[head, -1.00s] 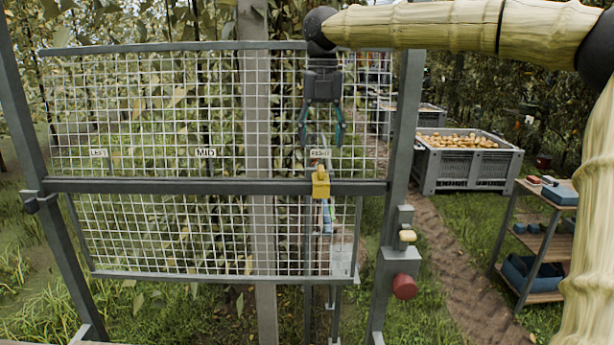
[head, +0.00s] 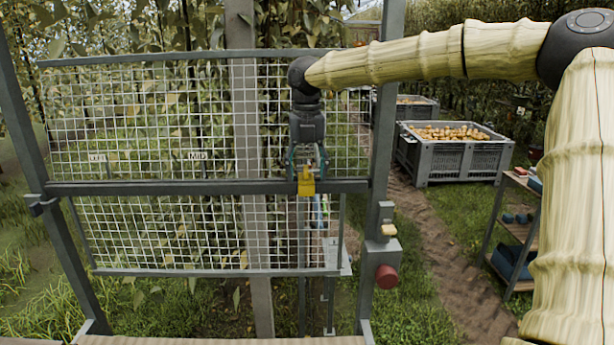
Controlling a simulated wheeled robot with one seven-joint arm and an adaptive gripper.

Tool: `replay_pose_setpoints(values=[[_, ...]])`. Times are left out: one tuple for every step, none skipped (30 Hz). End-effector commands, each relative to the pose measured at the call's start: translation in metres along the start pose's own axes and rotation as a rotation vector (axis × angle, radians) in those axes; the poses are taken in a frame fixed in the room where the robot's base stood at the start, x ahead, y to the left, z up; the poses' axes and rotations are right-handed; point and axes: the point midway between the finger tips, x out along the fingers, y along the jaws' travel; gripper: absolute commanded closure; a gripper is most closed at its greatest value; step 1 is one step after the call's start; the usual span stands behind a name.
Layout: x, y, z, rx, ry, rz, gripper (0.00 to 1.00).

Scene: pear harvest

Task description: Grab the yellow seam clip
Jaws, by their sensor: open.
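The yellow seam clip (head: 306,181) sits on the grey crossbar of the mesh frame, near its right end, in the head view. My gripper (head: 307,172) points down right above the clip, with its dark green fingers on either side of the clip's upper part. The fingers are open. I cannot tell whether a fingertip touches the clip. The label behind the clip is hidden by my gripper.
The wire mesh panel (head: 150,120) fills the frame around the crossbar (head: 150,187). A thick post (head: 378,200) with a red knob (head: 386,277) stands to the right. A grey crate of pears (head: 430,163) and a wooden shelf (head: 520,230) stand farther right.

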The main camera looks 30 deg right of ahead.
Motion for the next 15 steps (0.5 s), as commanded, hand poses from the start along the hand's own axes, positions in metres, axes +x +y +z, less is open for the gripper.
replay_pose_setpoints(values=[[0.0007, 0.0004, 0.0000, -0.001, 0.000, -0.001, 0.39], [0.0007, 0.0004, 0.0000, -0.001, 0.000, 0.000, 0.39], [0.0006, 0.0002, 0.0000, 0.000, 0.000, 0.000, 0.39], [0.0005, 0.0000, -0.0001, 0.000, 0.000, 0.000, 0.39], [0.0004, -0.0003, -0.0001, 0.000, 0.000, 0.000, 0.43], [0.0003, -0.0007, -0.0001, 0.001, 0.000, 0.000, 0.50], [0.0002, -0.0009, -0.0001, 0.001, 0.000, 0.000, 0.56], [0.0002, -0.0011, -0.0001, 0.001, 0.000, 0.000, 0.61], [0.0001, -0.0012, -0.0001, 0.001, 0.000, 0.000, 0.68], [0.0001, -0.0012, -0.0002, 0.001, 0.000, 0.000, 0.74], [0.0001, -0.0011, -0.0002, 0.001, 0.000, 0.000, 0.79], [0.0002, -0.0009, -0.0002, 0.001, 0.000, 0.000, 0.83], [0.0002, -0.0008, -0.0002, 0.000, 0.000, 0.000, 0.83], [0.0002, -0.0006, -0.0002, 0.000, 0.000, 0.000, 0.83], [0.0001, -0.0004, -0.0002, 0.000, 0.000, 0.000, 0.83]])
